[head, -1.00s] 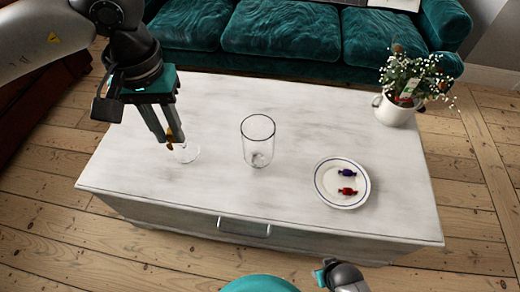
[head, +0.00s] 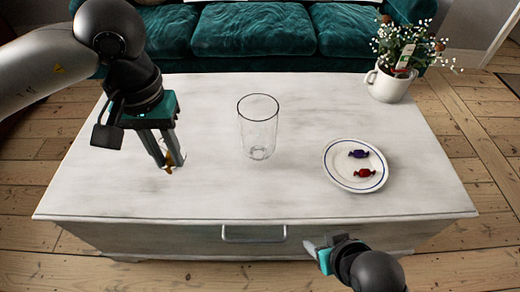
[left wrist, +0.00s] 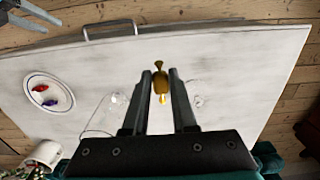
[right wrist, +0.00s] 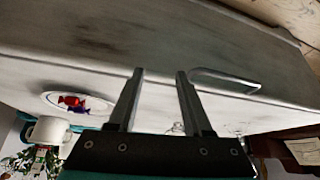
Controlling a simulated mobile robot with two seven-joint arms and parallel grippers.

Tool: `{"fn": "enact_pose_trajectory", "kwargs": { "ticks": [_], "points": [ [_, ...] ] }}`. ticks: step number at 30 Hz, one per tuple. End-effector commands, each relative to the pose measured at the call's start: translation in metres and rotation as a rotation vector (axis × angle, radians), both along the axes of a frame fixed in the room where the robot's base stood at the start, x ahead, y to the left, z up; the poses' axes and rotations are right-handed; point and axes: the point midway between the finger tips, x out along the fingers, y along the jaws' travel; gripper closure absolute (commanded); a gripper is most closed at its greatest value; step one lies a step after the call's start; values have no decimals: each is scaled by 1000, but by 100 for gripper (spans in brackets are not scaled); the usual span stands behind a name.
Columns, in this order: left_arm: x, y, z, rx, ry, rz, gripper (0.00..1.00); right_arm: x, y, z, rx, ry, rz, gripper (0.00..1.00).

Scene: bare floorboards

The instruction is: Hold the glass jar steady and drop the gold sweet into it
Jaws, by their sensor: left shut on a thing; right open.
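The clear glass jar (head: 258,125) stands upright and looks empty on the white table, right of my left gripper. The gold sweet (head: 168,170) is between the fingertips of my left gripper (head: 170,164), above the table's left part. The sweet also shows in the left wrist view (left wrist: 160,78). My left gripper is shut on it, to the left of the jar and apart from it. My right gripper (head: 316,249) is open and empty at the table's front edge, low and to the right of the jar. The jar is faint in both wrist views.
A white plate (head: 335,175) with a purple sweet (head: 358,154) and a red sweet (head: 365,173) lies right of the jar. A potted plant (head: 388,86) stands at the back right corner. A small clear glass item (head: 178,152) is partly behind my left fingers. A drawer handle (head: 254,239) juts out in front.

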Motion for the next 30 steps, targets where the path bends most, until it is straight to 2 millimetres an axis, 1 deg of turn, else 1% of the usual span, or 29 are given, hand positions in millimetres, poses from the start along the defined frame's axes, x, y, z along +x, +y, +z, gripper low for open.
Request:
{"fn": "enact_pose_trajectory", "kwargs": {
  "ticks": [1, 3, 7, 13, 21, 27, 30],
  "points": [
    [0, 0, -11, 0, 0, 0, 100, 5, 10, 1, 31, -68, 14, 50],
    [0, 0, -12, 0, 0, 0, 100, 14, 21, 11, 68, -153, 25, 50],
    [0, 0, -13, 0, 0, 0, 100, 27, 39, 27, 136, -292, 43, 50],
    [0, 0, -15, 0, 0, 0, 100, 37, 61, 51, 236, -487, 54, 50],
    [0, 0, -15, -1, 0, 0, 100, 38, 83, 86, 374, -731, 46, 50],
    [0, 0, -15, -1, 0, 0, 100, 32, 89, 108, 454, -873, 31, 50],
    [0, 0, -15, 0, 0, 0, 100, 29, 90, 116, 479, -918, 23, 50]
  ]
}}
